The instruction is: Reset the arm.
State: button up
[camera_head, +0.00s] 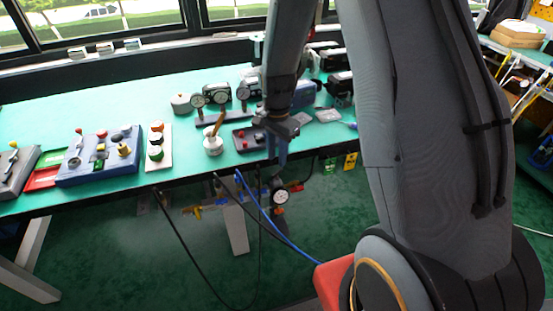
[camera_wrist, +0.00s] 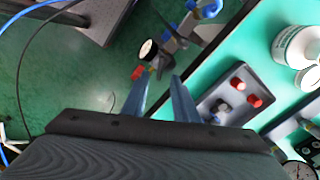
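My gripper (camera_head: 281,158) hangs down over the front edge of the green table in the head view, near the small dark control box (camera_head: 249,137). In the wrist view my gripper (camera_wrist: 160,75) shows two blue-grey fingers with a gap between them and nothing held. My arm (camera_head: 425,120) rises at the right of the head view and bends over to the gripper. Beyond the fingertips in the wrist view are a round gauge (camera_wrist: 148,49) and blue-handled valve fittings (camera_wrist: 185,28). The control box with red buttons (camera_wrist: 234,98) lies to the right of the fingers.
Below the table edge are a gauge (camera_head: 280,196), piping and hanging cables. The table's back left is clear.

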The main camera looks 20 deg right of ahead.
dwell(0.4)
jog(key=s+r+n+t, duration=0.1)
jog(key=s+r+n, duration=1.1)
jog(key=s, duration=0.5)
jog(key=shift+s+a+r, duration=0.2)
jog(key=shift+s+r, duration=0.1)
jog(key=shift+r, duration=0.15)
dwell(1.8)
